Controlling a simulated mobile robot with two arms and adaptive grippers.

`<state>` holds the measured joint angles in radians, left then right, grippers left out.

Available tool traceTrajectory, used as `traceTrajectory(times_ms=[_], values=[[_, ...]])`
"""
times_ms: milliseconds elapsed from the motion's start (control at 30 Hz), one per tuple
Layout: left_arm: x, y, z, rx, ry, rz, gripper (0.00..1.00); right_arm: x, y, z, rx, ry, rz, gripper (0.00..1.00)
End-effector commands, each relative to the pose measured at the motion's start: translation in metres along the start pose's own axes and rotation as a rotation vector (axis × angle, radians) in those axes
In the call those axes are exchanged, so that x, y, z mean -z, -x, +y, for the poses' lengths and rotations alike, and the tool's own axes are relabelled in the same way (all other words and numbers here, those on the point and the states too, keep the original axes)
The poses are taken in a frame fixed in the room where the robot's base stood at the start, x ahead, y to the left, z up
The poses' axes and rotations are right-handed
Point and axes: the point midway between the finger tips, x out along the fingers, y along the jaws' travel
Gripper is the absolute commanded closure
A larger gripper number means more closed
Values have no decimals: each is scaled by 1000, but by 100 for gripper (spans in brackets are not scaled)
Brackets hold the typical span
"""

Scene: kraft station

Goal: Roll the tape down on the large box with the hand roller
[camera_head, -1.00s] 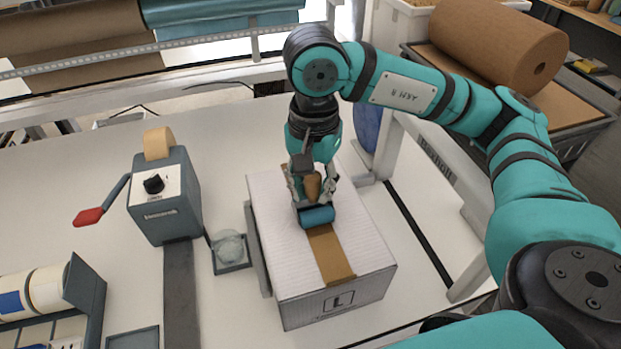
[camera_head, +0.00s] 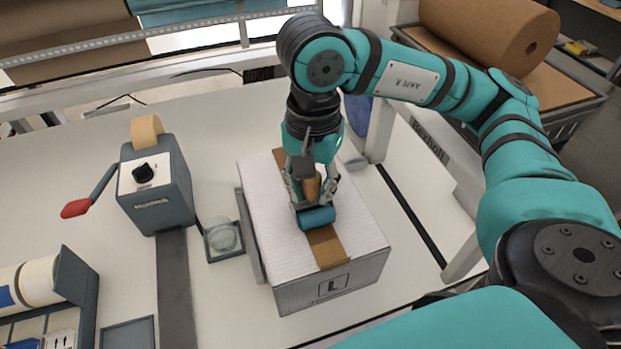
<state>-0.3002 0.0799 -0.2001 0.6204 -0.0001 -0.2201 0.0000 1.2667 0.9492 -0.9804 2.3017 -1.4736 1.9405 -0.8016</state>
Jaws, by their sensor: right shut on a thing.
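The large box (camera_head: 275,235) is white with an "L" on its front face and stands on the white table. A strip of brown tape (camera_head: 327,248) runs along the middle of its top and folds a little over the front edge. The hand roller (camera_head: 317,216) has a blue cylinder and a wooden handle. My right gripper (camera_head: 314,188) is shut on the handle from above, and the blue cylinder is over the tape, seemingly touching it. The gripper and roller hide part of the tape. My left gripper is not in view.
A grey tape dispenser (camera_head: 157,190) with a red-handled lever stands left of the box. A small dark tray (camera_head: 224,240) with a pale ball-like thing sits between them. A grey upright plate (camera_head: 251,240) stands along the box's left side. A rack with rolls (camera_head: 50,290) is at lower left.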

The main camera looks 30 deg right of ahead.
Motion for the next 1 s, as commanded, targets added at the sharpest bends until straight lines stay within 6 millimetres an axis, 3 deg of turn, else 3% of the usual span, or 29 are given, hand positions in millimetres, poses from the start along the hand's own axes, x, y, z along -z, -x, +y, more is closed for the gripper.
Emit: traceTrajectory(times_ms=[1000], values=[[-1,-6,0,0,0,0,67,-28,0,29,-2,2,0,99]])
